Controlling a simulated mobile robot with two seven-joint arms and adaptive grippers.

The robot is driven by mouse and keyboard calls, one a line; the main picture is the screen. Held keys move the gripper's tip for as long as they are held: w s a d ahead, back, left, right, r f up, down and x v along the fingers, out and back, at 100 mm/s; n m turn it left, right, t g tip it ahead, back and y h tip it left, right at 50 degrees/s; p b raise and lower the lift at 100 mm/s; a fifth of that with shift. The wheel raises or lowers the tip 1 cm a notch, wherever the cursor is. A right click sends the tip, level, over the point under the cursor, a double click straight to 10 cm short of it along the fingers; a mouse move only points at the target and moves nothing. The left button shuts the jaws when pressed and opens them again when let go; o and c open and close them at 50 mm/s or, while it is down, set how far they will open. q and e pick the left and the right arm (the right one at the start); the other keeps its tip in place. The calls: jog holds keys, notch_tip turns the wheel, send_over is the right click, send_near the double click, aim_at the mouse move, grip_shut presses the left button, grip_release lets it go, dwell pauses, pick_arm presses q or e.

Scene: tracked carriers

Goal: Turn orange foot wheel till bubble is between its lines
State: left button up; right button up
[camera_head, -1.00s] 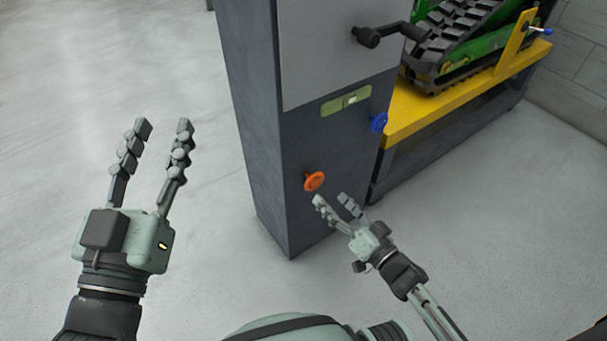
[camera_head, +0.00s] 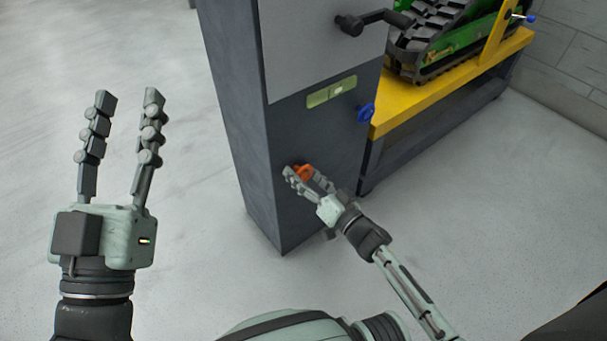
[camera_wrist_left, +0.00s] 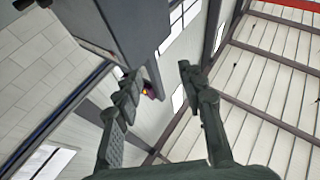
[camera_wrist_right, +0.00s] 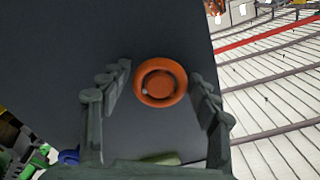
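The orange foot wheel (camera_head: 304,171) is on the lower front of the dark cabinet, partly hidden by my right gripper in the head view. In the right wrist view the orange wheel (camera_wrist_right: 161,82) shows whole, between and beyond the fingers. My right gripper (camera_head: 304,175) is open around the wheel's sides, with gaps visible on both sides in the right wrist view. The green bubble level (camera_head: 331,91) is on the cabinet above the wheel; its bubble is a pale spot, too small to read against lines. My left gripper (camera_head: 128,98) is open and empty, left of the cabinet.
A blue wheel (camera_head: 366,113) sits at the cabinet's right edge. A black crank handle (camera_head: 350,25) sticks out above. A yellow bench (camera_head: 430,98) with a green tracked carrier (camera_head: 455,45) stands to the right. The floor at left is clear.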

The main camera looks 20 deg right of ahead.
jog(key=c, duration=0.8)
jog(key=shift+n, duration=0.4)
